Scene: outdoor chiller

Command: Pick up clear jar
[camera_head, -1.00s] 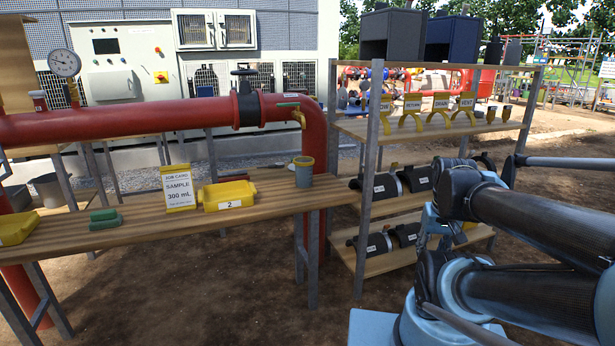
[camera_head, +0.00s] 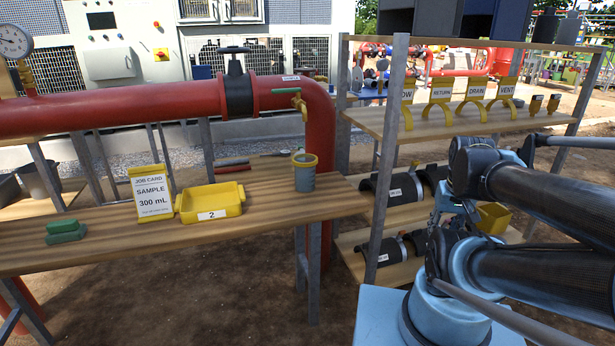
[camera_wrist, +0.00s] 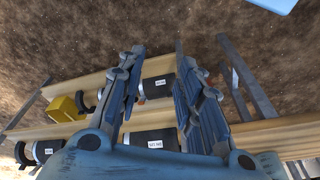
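A grey, see-through-looking jar with a yellow rim (camera_head: 304,173) stands upright at the right end of the wooden table (camera_head: 240,238) in the head view. It looks like the clear jar. My gripper (camera_wrist: 158,50) is open and empty in the wrist view, with a clear gap between its two fingers. It points at the shelf rack and ground, and the jar is not in that view.
A yellow tray marked 2 (camera_head: 211,203), a job card reading SAMPLE 300 mL (camera_head: 152,193) and a green block (camera_head: 66,231) share the table. A red pipe (camera_head: 130,107) with a tap runs behind. A shelf rack (camera_head: 392,150) with black pipe sections stands right, close to my arm.

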